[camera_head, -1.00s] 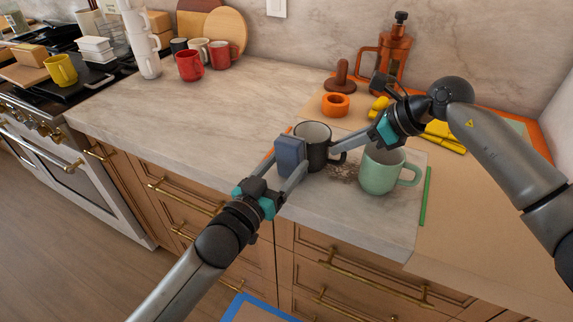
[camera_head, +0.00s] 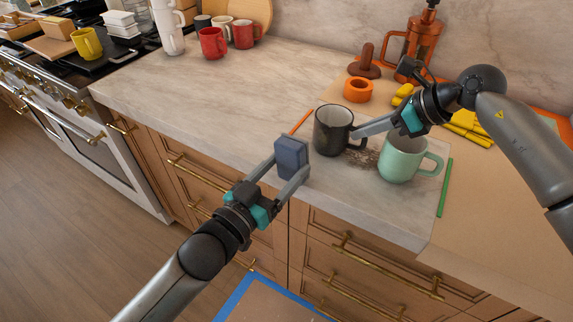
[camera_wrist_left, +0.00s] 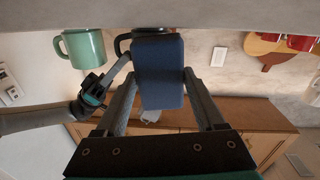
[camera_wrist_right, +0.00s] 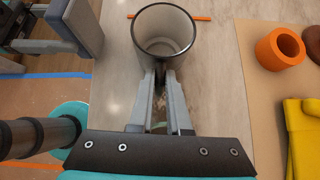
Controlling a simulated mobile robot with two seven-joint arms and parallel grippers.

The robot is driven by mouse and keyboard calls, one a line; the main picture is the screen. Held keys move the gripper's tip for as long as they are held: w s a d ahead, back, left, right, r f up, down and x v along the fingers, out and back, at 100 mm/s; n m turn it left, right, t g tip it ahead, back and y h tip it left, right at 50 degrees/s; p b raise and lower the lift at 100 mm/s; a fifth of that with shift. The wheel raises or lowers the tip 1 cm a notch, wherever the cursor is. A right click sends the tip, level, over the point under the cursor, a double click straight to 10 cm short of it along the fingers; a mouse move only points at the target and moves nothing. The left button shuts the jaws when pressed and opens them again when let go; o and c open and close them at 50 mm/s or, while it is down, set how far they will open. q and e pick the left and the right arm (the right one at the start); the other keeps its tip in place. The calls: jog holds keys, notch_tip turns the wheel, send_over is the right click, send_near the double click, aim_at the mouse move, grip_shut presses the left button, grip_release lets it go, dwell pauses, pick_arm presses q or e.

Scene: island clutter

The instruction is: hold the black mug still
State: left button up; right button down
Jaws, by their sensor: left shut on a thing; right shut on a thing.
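The black mug (camera_head: 333,130) stands upright on the counter, with a pale grey inside. My right gripper (camera_head: 362,132) is shut on it at its right side, by the handle; the right wrist view shows both fingers meeting at the mug (camera_wrist_right: 165,38). My left gripper (camera_head: 291,171) is shut on a dark blue block (camera_head: 291,158), which also shows in the left wrist view (camera_wrist_left: 158,72). The block is held off the counter's front edge, to the left of the mug and apart from it.
A green mug (camera_head: 403,158) stands close to the right of the black mug, beside a dark patch. An orange ring (camera_head: 358,90) is farther back.

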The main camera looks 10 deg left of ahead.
jog(key=shift+s+f, duration=0.1)
jog(key=shift+f, duration=0.15)
pick_arm(q)
jog(key=x, duration=0.6)
jog(key=shift+r, duration=0.1)
jog(key=d, duration=0.1)
jog(key=s+d, duration=0.1)
jog(key=d, duration=0.1)
jog(key=shift+s+d, duration=0.15)
jog(key=shift+s, duration=0.15)
jog(key=shift+w+a, duration=0.35)
jog(key=shift+a, duration=0.5)
jog(key=shift+w+a, duration=0.35)
jog(key=shift+a, duration=0.5)
jog(key=shift+w+d, duration=0.3)
jog(key=shift+w, duration=0.3)
jog(key=shift+s+d, duration=0.35)
jog(key=shift+d, duration=0.5)
jog(key=shift+s+d, duration=0.4)
jog(key=shift+d, duration=0.4)
jog(key=shift+w, duration=0.1)
pick_arm(e)
jog(key=shift+r, duration=0.1)
